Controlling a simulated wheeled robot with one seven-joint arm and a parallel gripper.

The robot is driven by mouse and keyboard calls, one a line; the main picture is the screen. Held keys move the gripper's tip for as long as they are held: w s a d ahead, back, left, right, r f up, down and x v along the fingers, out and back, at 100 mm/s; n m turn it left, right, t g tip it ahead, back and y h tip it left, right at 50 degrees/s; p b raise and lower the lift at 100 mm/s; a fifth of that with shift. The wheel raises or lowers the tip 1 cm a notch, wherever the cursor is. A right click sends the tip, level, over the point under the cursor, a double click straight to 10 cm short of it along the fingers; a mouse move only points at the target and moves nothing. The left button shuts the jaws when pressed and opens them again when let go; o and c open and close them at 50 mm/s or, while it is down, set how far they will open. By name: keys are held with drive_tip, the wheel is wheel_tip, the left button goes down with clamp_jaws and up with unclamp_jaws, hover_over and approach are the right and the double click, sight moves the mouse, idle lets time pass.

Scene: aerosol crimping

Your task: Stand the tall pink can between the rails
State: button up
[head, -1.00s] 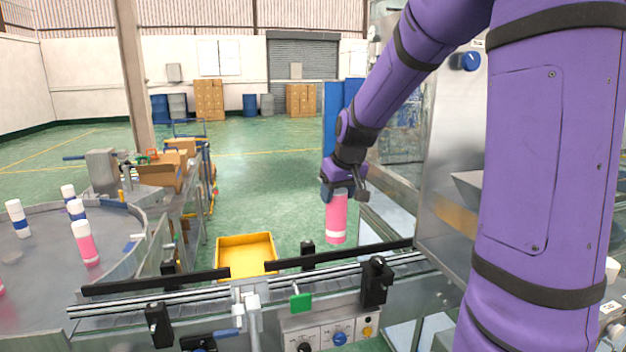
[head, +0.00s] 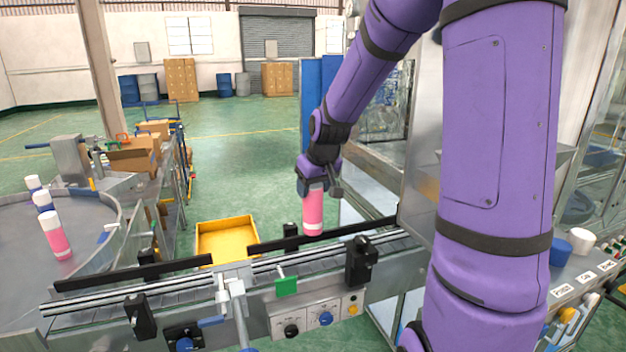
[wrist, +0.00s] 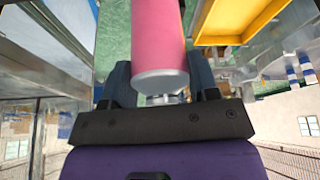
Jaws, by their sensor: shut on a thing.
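The tall pink can (head: 313,211) hangs upright below my gripper (head: 313,187) in the head view. My gripper is shut on its upper part. In the wrist view the pink can (wrist: 158,38) lies between the two fingers (wrist: 160,85), its pale end towards the palm. The rails (head: 240,267) run along the conveyor, with dark guide bars on the far side. The can overlaps the far rail in the picture, near its right part; I cannot tell its exact height above the belt.
A yellow bin (head: 226,240) stands on the floor behind the conveyor. A round table (head: 95,238) at left holds several cans, one of them pink (head: 56,236). A steel machine housing (head: 420,190) stands close to the right of my gripper. Black rail clamps (head: 361,262) stick up at the front.

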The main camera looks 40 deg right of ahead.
sight(314, 222)
drive_tip(key=shift+f, duration=4.7)
drive_tip(key=shift+s+f, duration=0.1)
drive_tip(key=shift+f, duration=0.35)
drive_tip(key=o, duration=1.2)
drive_tip(key=v, duration=1)
drive_tip(key=shift+r, duration=0.1)
drive_tip(key=shift+s+r, duration=0.1)
drive_tip(key=shift+r, duration=0.15)
drive_tip(key=shift+a, duration=0.1)
